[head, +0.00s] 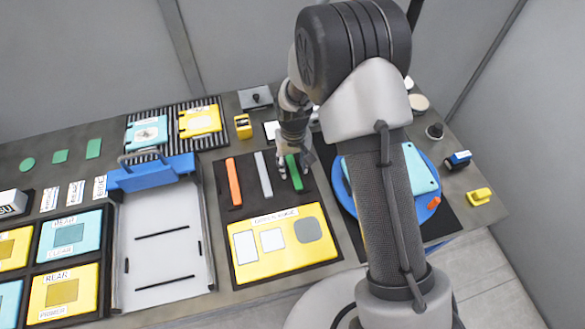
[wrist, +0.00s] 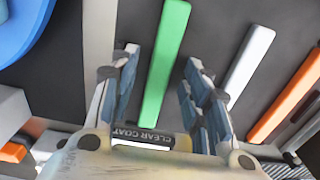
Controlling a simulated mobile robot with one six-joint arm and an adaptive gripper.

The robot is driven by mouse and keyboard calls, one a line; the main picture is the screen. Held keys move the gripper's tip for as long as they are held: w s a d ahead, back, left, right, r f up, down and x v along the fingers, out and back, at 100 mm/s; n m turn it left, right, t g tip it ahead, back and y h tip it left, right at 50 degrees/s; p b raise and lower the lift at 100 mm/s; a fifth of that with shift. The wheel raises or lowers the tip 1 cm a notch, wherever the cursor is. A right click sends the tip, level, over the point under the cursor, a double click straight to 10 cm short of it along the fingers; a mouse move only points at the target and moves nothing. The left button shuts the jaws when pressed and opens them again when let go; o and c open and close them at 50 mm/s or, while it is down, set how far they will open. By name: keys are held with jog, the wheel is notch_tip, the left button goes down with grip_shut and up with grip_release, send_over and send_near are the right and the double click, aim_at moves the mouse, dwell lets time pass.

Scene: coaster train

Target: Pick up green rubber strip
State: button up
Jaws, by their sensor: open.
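The green rubber strip (head: 293,172) lies on a dark mat, at the right end of a row with a grey strip and an orange strip. In the wrist view the green strip (wrist: 164,62) runs lengthwise between the two fingers of my gripper (wrist: 160,85). My gripper also shows in the head view (head: 292,168), right over the strip. The fingers are apart, one on each side of it, with gaps visible. I cannot tell how far above the mat the fingertips are. Part of the strip is hidden by the gripper in the head view.
The grey strip (head: 263,174) and the orange strip (head: 233,182) lie to the left. A yellow board (head: 262,267) is in front. A blue round plate (head: 427,203) with a light blue piece is to the right, partly behind my arm. A white tray (head: 165,235) stands left.

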jog(key=shift+c, duration=0.3)
grip_shut()
dwell(0.3)
